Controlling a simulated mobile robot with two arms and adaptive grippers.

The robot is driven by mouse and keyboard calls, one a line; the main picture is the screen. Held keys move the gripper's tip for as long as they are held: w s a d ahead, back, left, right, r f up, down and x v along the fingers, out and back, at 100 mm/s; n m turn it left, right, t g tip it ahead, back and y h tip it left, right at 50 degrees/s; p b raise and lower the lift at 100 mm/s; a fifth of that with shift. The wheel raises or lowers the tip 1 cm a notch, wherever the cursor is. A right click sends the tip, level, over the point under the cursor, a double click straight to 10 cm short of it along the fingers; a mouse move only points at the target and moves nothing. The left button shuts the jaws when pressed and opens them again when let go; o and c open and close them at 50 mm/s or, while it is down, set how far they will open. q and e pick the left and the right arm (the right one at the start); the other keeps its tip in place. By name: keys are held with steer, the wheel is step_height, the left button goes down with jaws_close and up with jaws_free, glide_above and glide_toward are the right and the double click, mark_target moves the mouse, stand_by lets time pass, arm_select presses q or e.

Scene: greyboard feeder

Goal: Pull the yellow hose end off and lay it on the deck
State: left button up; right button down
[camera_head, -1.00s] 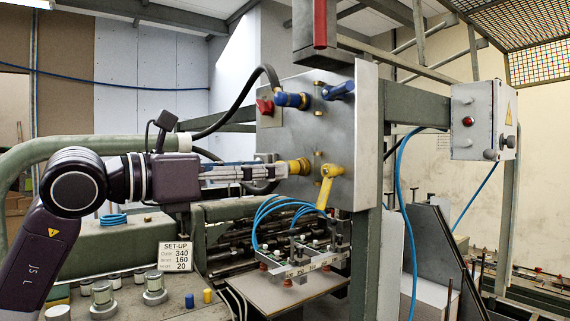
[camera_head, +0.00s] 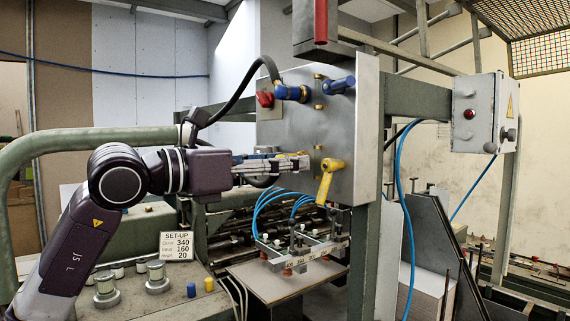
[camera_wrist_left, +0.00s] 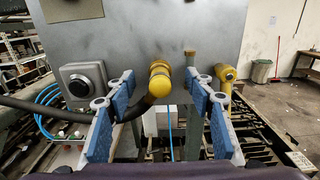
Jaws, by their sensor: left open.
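The yellow hose end (camera_wrist_left: 160,82) sits on the front of the grey panel (camera_wrist_left: 120,35), with a black hose running from it to the left in the wrist view. In the head view it is mostly hidden behind my left gripper (camera_head: 303,163). My left gripper (camera_wrist_left: 162,108) is open, its blue-padded fingers on either side of the hose end, with visible gaps. The deck (camera_head: 175,306) is the grey-green surface at lower left in the head view. My right gripper is not seen.
A yellow lever (camera_head: 328,178) hangs right beside my fingertips. A blue hose end (camera_head: 290,93) with a black hose is above. Metal cylinders (camera_head: 157,283), small blue (camera_head: 191,290) and yellow (camera_head: 208,284) pieces and a set-up card (camera_head: 177,246) stand on or by the deck.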

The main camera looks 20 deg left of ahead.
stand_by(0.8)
arm_select(q)
jaws_close()
stand_by(0.4)
steer(key=shift+a, duration=0.1)
steer(key=shift+b+v, duration=1.4)
steer(key=shift+v, duration=1.55)
